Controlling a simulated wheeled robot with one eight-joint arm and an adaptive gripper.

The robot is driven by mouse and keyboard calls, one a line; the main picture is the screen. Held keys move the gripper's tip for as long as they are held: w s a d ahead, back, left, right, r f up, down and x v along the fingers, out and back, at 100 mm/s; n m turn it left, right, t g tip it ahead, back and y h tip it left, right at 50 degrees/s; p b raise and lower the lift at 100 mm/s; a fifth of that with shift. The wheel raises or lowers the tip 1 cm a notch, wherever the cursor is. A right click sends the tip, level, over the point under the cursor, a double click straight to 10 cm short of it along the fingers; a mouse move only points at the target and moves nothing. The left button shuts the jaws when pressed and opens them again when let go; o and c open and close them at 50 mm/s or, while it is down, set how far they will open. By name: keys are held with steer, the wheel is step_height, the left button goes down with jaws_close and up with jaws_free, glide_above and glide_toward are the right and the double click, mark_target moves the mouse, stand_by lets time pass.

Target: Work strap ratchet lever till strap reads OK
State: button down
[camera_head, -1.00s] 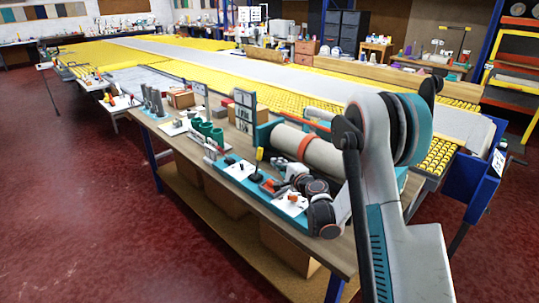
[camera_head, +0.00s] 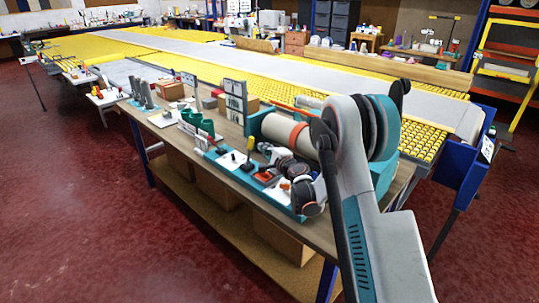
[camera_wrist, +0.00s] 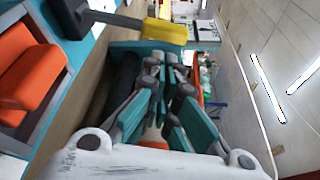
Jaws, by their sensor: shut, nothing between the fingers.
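A rolled rug (camera_head: 277,126) lies in a teal cradle on the workbench, with an orange strap (camera_head: 297,133) around it. A black lever with a yellow grip (camera_head: 251,143) stands upright at the cradle's near side. In the wrist view the yellow grip (camera_wrist: 165,31) is just beyond my fingertips, slightly above them in the picture. My gripper (camera_wrist: 166,72) is shut and empty, its teal fingers together. I cannot tell whether it touches the lever. In the head view my gripper (camera_head: 276,158) is low over the cradle's front, partly hidden by my wrist. No strap reading is legible.
A white panel with an orange part (camera_head: 272,179) is in front of the roll. An orange block (camera_wrist: 28,72) shows at left in the wrist view. A long yellow roller table (camera_head: 300,95) runs behind.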

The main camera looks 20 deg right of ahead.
mark_target(251, 143)
steer(key=shift+b+x, duration=0.5)
steer(key=shift+x, duration=1.7)
steer(key=shift+a+r, duration=0.1)
